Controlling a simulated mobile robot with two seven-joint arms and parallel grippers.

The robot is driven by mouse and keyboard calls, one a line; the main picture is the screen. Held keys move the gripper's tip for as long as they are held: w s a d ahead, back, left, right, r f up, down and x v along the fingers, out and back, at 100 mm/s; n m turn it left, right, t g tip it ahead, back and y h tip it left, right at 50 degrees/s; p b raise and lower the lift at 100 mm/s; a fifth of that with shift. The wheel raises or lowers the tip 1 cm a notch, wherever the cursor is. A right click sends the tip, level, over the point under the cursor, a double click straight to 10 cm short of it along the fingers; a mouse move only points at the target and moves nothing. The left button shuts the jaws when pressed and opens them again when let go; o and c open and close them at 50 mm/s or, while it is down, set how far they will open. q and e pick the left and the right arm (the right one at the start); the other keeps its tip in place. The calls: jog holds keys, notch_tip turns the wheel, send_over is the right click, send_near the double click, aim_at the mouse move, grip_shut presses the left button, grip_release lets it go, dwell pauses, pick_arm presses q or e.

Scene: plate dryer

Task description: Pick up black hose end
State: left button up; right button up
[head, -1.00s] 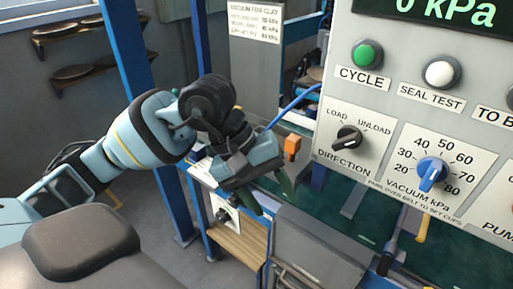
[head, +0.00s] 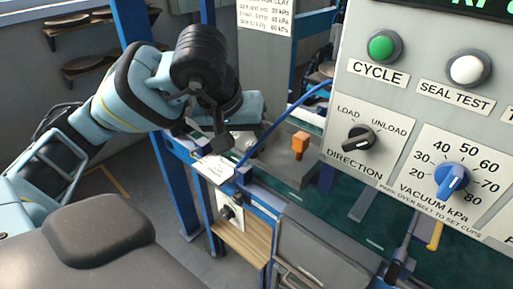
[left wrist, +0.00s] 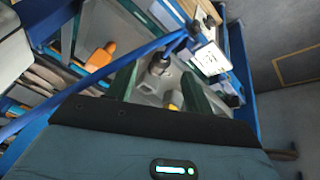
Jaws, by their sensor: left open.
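A thin blue hose (head: 290,108) runs down past the gripper's right side towards the white label. My right gripper is out of view.
An orange block (head: 300,142) stands on the plate right of the gripper. A white label (head: 215,169) lies on the frame corner. The control panel (head: 408,110) rises at the right. A grey box (head: 312,248) and blue posts stand nearby.

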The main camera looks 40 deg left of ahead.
aim_at(251, 149)
pick_arm(q)
jog(key=x, duration=0.4)
jog(key=shift+w+a+f, duration=0.2)
jog(key=shift+w+a, duration=0.05)
jog(key=shift+w+f, duration=0.1)
jog(key=shift+f, duration=0.2)
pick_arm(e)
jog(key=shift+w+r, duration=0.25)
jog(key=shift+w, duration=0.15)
pick_arm(q)
grip_shut()
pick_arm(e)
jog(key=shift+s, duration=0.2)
pick_arm(q)
jog(key=shift+r, duration=0.15)
